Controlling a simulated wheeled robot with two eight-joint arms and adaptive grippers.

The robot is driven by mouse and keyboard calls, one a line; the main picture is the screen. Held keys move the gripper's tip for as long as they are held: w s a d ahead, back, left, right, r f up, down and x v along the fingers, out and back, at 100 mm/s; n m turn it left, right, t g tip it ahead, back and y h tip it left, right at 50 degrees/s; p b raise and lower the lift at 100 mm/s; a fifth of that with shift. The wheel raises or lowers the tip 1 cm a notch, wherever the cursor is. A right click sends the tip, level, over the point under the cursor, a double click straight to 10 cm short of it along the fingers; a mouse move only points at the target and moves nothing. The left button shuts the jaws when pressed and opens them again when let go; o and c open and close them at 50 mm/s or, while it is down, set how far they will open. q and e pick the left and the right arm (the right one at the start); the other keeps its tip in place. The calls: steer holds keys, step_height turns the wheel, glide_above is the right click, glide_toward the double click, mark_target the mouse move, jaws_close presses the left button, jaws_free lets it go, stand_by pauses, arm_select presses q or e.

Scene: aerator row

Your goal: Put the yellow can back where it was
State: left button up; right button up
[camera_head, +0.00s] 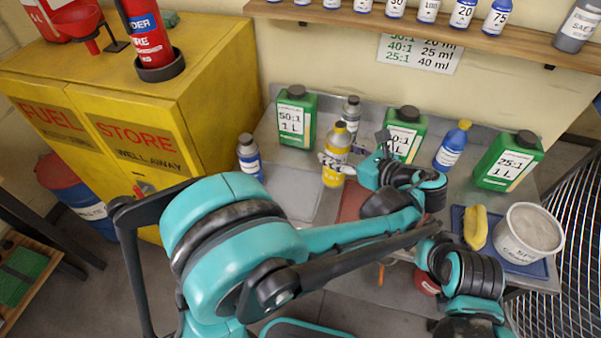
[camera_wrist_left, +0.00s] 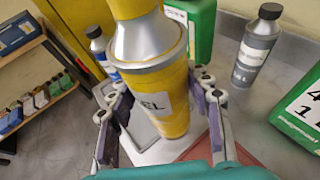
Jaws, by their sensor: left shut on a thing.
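My left gripper (camera_head: 336,164) is shut on the can's body. In the left wrist view the can (camera_wrist_left: 172,95) fills the middle, with the left gripper's fingers (camera_wrist_left: 163,115) on both sides. I cannot tell whether its base touches the bench. My right gripper does not show.
Green cans (camera_head: 297,118) (camera_head: 404,133) (camera_head: 508,162), a grey bottle (camera_head: 351,112) and blue bottles (camera_head: 249,158) (camera_head: 452,146) stand around it. A white bucket (camera_head: 528,234) and yellow gloves (camera_head: 475,228) are at right. A yellow cabinet (camera_head: 215,70) stands left; a shelf (camera_head: 420,28) runs above.

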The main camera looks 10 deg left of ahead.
arm_select(q)
steer(key=a+f+b, duration=0.5)
steer(key=a+f, duration=0.5)
steer(key=shift+w+a, duration=0.15)
steer(key=shift+w, duration=0.1)
steer(key=shift+f, duration=0.15)
steer(key=o, duration=1.3)
